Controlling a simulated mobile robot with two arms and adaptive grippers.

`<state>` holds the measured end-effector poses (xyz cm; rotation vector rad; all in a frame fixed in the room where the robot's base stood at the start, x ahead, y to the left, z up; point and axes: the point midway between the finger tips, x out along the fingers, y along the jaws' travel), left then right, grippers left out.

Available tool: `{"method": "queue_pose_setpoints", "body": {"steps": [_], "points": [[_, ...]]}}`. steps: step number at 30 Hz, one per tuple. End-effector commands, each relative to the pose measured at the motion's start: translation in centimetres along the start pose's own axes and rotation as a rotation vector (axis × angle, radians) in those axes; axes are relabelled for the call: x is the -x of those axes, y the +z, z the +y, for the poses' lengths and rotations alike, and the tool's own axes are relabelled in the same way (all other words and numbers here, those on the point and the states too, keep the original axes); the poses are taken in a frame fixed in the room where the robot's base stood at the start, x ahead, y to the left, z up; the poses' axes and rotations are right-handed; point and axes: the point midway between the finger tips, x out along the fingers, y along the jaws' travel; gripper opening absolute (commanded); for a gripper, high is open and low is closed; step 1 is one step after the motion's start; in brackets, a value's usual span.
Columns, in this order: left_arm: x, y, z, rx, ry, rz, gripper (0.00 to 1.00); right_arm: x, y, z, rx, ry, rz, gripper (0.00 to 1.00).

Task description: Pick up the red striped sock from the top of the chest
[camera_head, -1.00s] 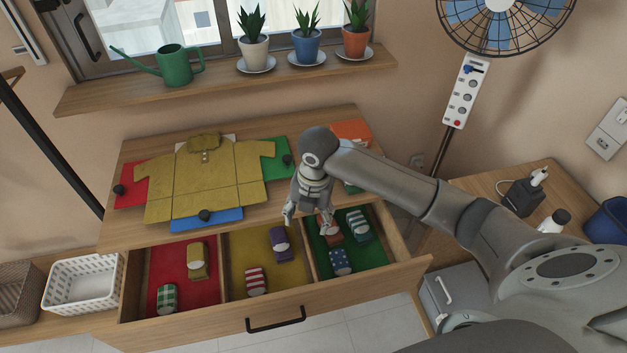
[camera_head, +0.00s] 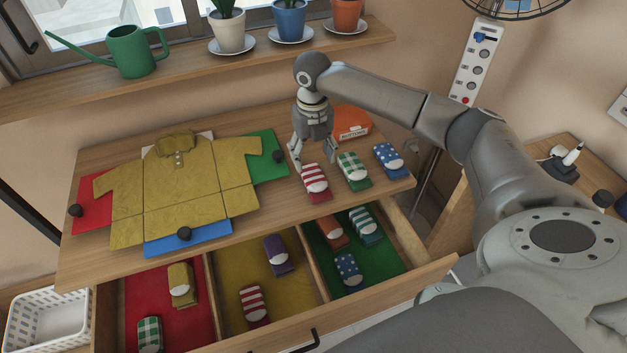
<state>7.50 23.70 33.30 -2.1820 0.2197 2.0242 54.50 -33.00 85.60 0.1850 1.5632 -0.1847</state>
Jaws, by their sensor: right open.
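The red striped sock (camera_head: 315,184), a folded red-and-white bundle, lies on the top of the chest (camera_head: 350,223), right of the yellow shirt. My right gripper (camera_head: 313,161) points down with its fingers apart, just above and behind this sock. The fingers look empty; whether they touch the sock cannot be told. A green checked sock (camera_head: 354,172) and a blue spotted sock (camera_head: 388,160) lie in a row to its right. Another red striped sock (camera_head: 253,303) lies in the open drawer's yellow middle compartment. My left gripper is not in view.
An orange box (camera_head: 351,124) stands behind the socks. The yellow shirt (camera_head: 180,190) lies on a coloured folding board with black knobs. The open drawer (camera_head: 385,302) holds several socks in red, yellow and green compartments. Potted plants and a green watering can (camera_head: 131,52) stand on the sill.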

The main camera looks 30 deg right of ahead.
Motion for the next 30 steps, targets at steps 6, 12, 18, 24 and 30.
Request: {"method": "queue_pose_setpoints", "body": {"steps": [6, 12, 18, 24, 30], "points": [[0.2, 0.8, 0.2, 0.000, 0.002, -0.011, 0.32, -1.8, 0.0, 0.1, -0.001, 0.000, -0.001, 0.62], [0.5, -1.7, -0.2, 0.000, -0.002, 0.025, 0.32, -4.8, -0.1, 0.2, 0.000, 0.000, 0.001, 0.62], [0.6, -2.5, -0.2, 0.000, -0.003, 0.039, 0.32, -6.4, -0.1, 0.1, 0.001, -0.001, -0.001, 0.62], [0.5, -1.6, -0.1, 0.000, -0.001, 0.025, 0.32, -6.5, -0.1, 0.1, 0.000, -0.001, -0.002, 0.62], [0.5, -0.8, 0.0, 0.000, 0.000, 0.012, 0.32, -6.4, 0.0, 0.1, 0.000, 0.000, -0.002, 0.37]]}}
